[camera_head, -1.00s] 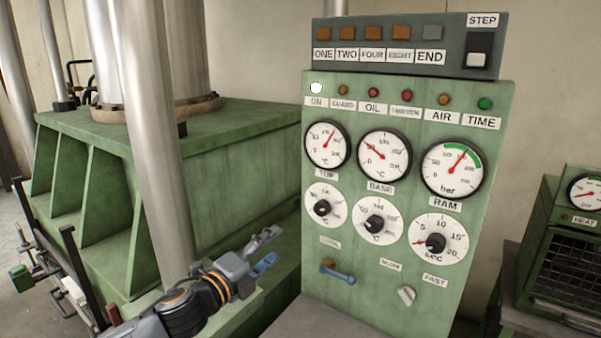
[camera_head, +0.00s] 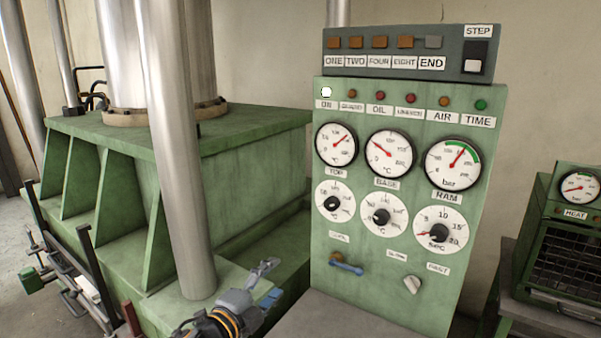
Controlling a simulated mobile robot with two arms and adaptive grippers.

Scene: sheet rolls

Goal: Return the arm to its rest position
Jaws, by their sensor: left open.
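My left gripper (camera_head: 268,282) is low in the head view, just right of the foot of a steel column. It is open and empty, with a grey finger and a blue-padded finger apart. Part of my left arm (camera_head: 213,325) shows below it, with orange rings, cut off by the bottom edge. The gripper is to the left of the green control panel (camera_head: 322,230) and appears apart from it. My right gripper is not in view.
The green press (camera_head: 240,165) with steel columns (camera_head: 180,150) fills the left. The panel carries gauges, dials, a blue-handled lever (camera_head: 346,265) and a light knob (camera_head: 412,285). A green oven-like box (camera_head: 565,250) stands at the right edge. A grey surface (camera_head: 330,318) lies below the panel.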

